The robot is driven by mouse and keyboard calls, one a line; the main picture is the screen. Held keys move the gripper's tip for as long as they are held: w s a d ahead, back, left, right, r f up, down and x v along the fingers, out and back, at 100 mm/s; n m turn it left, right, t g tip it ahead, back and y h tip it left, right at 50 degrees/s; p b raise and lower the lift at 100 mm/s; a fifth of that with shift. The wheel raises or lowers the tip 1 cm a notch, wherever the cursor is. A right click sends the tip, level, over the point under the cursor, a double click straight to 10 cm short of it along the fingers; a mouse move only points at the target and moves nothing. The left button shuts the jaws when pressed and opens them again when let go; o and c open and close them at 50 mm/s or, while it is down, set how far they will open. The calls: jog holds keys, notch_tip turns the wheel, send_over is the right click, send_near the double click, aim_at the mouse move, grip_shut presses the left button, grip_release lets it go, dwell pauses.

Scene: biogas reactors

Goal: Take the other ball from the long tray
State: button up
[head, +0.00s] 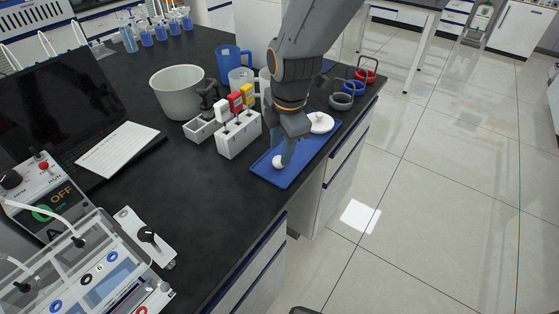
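The long blue tray (265,171) lies on the black bench near its right edge. A small white ball (278,161) is at the tray's near end. My gripper (284,156) points down over the tray with its fingertips right beside the ball. One finger shows; the other is hidden, so I cannot tell whether the fingers touch or hold the ball. A white round, lid-like piece (320,122) lies at the tray's far end. My gripper and wrist hide the tray's middle.
A grey holder (239,139) with white, red and yellow pieces stands close left of the tray. A grey pot (176,92), blue jug (233,62) and clear jug (241,80) stand behind. The bench's front right is clear.

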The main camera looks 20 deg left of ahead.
aim_at(279, 158)
jog(key=shift+w+a+f+p, duration=0.1)
jog(key=shift+f+p, duration=0.1)
jog(key=shift+f, duration=0.5)
jog(key=shift+s+a+f+p, duration=0.1)
jog(key=shift+f+p, duration=0.15)
jog(key=shift+f, duration=0.45)
jog(key=shift+w+a+f+p, duration=0.1)
jog(key=shift+f+p, duration=0.1)
jog(key=shift+f, duration=0.5)
jog(key=c, duration=0.9)
